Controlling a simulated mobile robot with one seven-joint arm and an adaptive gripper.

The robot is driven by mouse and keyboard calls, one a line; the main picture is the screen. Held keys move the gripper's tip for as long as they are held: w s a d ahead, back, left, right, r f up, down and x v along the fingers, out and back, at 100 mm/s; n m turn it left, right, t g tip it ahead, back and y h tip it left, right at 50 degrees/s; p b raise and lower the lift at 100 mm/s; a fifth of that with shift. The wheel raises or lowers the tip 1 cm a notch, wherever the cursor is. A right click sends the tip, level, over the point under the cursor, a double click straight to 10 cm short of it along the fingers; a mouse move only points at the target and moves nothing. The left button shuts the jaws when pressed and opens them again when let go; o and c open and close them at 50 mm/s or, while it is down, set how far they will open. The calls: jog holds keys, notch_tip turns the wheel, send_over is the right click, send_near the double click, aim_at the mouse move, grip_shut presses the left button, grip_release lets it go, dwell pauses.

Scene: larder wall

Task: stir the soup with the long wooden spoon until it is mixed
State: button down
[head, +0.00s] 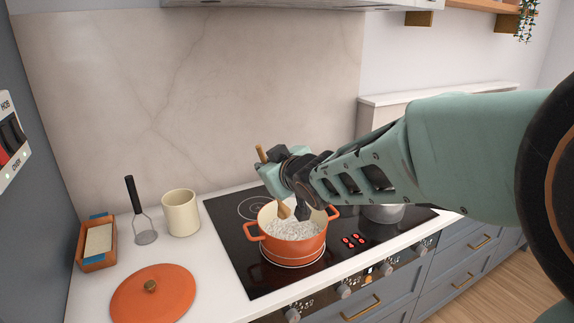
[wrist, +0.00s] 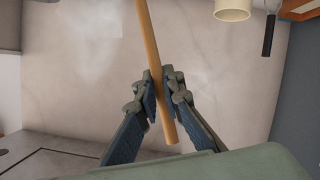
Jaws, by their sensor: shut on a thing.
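The orange pot (head: 292,252) stands on the black glass hob with whitish soup (head: 293,230) in it. My gripper (head: 277,172) is above the pot, shut on the handle of the long wooden spoon (head: 284,210). The spoon's top end sticks up out of the gripper and its bowl end reaches down into the pot, near the left inner side. I cannot tell how deep the tip is in the soup. In the wrist view the spoon handle (wrist: 150,60) runs between the two fingers (wrist: 163,95).
An orange lid (head: 152,295) lies on the white counter at left. Near it are a cream crock (head: 181,212), a black-handled masher (head: 139,210) and an orange dish (head: 97,246). A pale backsplash rises behind.

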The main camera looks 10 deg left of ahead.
dwell(0.4)
notch_tip(320, 180, up, 5)
jog(key=p, duration=0.5)
jog(key=shift+r, duration=0.1)
dwell(0.3)
